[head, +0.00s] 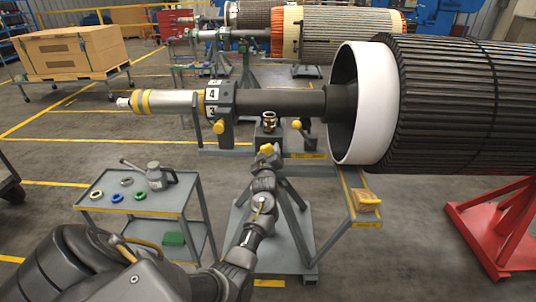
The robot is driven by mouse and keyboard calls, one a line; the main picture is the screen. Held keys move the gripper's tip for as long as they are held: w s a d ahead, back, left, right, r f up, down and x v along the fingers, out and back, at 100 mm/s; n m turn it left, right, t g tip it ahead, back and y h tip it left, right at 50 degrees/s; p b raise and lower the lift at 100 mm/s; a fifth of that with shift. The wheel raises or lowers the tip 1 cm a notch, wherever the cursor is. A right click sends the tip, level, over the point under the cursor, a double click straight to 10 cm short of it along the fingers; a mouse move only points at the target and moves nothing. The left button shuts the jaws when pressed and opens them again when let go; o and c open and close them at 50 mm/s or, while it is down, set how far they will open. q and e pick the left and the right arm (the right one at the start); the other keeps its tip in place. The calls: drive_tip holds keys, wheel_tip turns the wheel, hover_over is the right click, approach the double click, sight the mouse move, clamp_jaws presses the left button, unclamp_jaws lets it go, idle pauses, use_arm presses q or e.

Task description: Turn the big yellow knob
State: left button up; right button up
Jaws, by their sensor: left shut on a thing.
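My right gripper is not in view.
Smaller yellow knobs (218,127) sit on the stand beside the shaft (275,102). A large ribbed rotor (465,100) with a white ring fills the right, above a red stand (495,225). A grey cart (130,204) with rings and a tool stands at left.

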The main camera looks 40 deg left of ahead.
use_arm(q)
drive_tip(key=o, duration=1)
drive_tip(key=v, duration=1)
drive_tip(key=shift+s+d+b, duration=0.25)
drive_tip(key=shift+d+b, duration=0.05)
drive_tip(key=shift+b, duration=0.15)
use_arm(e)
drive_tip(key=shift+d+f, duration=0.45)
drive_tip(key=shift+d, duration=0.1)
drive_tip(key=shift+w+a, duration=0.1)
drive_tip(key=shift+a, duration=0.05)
